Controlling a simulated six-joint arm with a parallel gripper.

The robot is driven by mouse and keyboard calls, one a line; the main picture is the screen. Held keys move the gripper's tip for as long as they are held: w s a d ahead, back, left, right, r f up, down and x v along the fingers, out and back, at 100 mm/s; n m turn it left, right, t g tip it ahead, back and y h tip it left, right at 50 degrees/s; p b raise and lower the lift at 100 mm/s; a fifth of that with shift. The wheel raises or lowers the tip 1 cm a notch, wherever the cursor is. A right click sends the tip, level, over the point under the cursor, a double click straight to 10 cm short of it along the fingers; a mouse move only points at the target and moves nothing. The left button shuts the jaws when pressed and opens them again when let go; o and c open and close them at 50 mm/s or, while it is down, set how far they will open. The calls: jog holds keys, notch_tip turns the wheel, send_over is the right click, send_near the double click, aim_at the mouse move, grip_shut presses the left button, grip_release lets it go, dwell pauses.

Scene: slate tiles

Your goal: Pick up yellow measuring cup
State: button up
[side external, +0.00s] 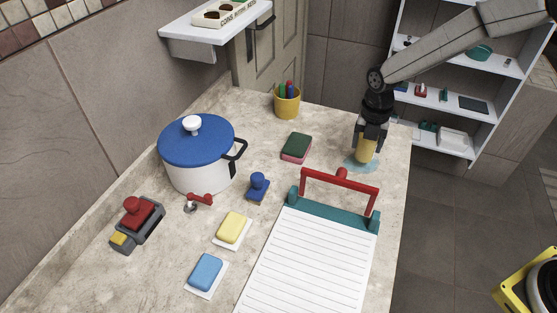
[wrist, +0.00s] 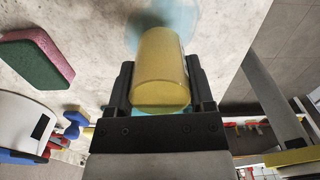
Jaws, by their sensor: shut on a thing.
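The yellow measuring cup (side external: 366,149) is at the back right of the counter, over a pale blue round patch (side external: 351,165). My gripper (side external: 370,140) points down and is shut on the cup from above. In the wrist view the cup (wrist: 161,68) sits between the two dark fingers, which touch its sides. The blue patch also shows beyond the cup in the wrist view (wrist: 178,14). I cannot tell whether the cup's base touches the counter.
A green and pink sponge (side external: 297,147) lies left of the cup. A yellow pen cup (side external: 287,103) and a blue-lidded pot (side external: 197,160) stand farther left. The counter's right edge is close to my gripper.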

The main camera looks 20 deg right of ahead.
jog(key=s+d+r, duration=0.1)
jog(key=s+r, duration=0.9)
jog(key=s, duration=0.4)
jog(key=shift+d+r, duration=0.1)
dwell(0.6)
